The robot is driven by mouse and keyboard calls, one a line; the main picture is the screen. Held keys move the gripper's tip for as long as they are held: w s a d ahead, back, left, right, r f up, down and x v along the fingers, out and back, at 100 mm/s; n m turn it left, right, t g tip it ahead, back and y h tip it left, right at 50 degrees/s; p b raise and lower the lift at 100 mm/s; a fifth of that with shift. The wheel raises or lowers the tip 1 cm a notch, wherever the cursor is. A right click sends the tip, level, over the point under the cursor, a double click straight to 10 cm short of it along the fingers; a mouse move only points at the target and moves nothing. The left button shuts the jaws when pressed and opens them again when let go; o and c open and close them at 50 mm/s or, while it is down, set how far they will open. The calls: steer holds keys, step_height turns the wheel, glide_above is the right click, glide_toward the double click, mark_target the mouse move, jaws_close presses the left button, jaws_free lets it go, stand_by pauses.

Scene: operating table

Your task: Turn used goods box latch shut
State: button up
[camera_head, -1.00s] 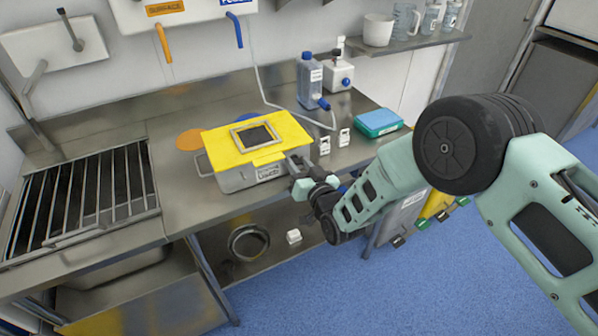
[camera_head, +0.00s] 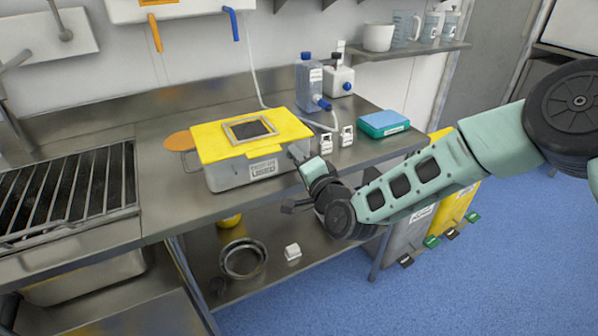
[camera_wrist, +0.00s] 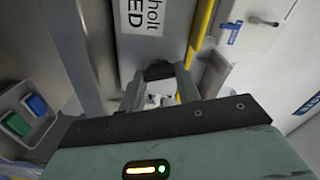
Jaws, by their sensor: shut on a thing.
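The used goods box (camera_head: 232,174) is a grey metal box with a flat yellow lid (camera_head: 205,140) and a framed dark window on top. It stands on the steel counter, and its lid lies on it. My gripper (camera_head: 299,157) is at the box's right end, near the front corner. In the wrist view my gripper (camera_wrist: 160,88) is shut on a small dark part, apparently the box latch (camera_wrist: 157,71), beside the labelled grey wall (camera_wrist: 125,50). The fingers hide most of the latch, so its exact angle cannot be told.
Two small white-labelled items (camera_head: 347,136) and a teal box (camera_head: 384,123) stand right of the box. A blue-capped bottle (camera_head: 309,84) stands behind. A sink grate (camera_head: 70,195) is at left. Bins (camera_head: 408,240) stand below at right.

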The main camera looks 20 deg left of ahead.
steer(key=shift+f+m+b, duration=0.15)
steer(key=shift+m+b, duration=1.45)
steer(key=shift+m, duration=0.3)
steer(key=o, duration=1)
steer(key=b+v, duration=0.1)
steer(key=v, duration=1.6)
steer(key=shift+s+d, duration=0.15)
steer(key=shift+s, duration=0.05)
